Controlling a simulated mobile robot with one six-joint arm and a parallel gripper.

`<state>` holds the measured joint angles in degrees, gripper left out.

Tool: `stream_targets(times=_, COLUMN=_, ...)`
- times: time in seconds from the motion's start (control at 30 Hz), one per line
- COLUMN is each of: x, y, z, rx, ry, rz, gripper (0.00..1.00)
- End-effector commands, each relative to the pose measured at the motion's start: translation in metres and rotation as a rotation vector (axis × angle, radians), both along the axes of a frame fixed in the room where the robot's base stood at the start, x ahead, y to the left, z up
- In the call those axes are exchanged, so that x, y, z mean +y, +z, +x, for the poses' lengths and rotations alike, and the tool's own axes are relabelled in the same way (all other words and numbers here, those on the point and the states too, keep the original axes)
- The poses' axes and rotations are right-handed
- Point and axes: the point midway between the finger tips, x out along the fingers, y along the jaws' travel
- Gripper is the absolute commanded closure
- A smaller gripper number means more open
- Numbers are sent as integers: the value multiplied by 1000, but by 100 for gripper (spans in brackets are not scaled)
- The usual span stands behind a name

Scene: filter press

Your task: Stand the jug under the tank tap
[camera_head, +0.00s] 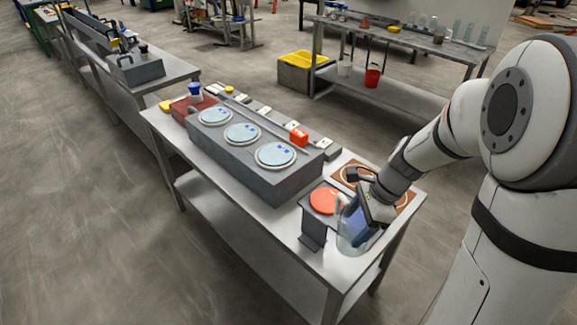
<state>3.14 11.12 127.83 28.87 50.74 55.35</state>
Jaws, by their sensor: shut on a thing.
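A clear, see-through jug (345,236) is at the front right corner of the steel table (235,210). My gripper (369,213) is at the jug's right side, shut on it. The gripper covers part of the jug, and I cannot tell whether the jug's base touches the tabletop. A dark stand (313,232) with an orange-red disc (325,201) is just left of the jug. I cannot make out a tank tap clearly in this view.
A long grey block (225,158) with three pale round discs fills the table's middle. A brown board (404,197) with a pale ring lies behind my gripper. Another bench (420,44) stands at the back.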

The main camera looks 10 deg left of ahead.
Motion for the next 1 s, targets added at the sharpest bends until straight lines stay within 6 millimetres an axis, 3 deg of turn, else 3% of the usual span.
stream_targets(times=0.13, x=0, y=-7, z=0, rx=2, ry=1, rz=1, gripper=55)
stream_targets(times=0.4, x=1, y=-54, z=-1, rx=3, ry=2, rz=0, gripper=55)
stream_targets(times=0.63, x=1, y=-73, z=-1, rx=3, ry=3, rz=0, gripper=55)
stream_targets(times=0.8, x=1, y=-98, z=-1, rx=3, ry=2, rz=0, gripper=55)
stream_targets(times=1.0, x=1, y=-100, z=0, rx=0, ry=3, rz=0, gripper=55)
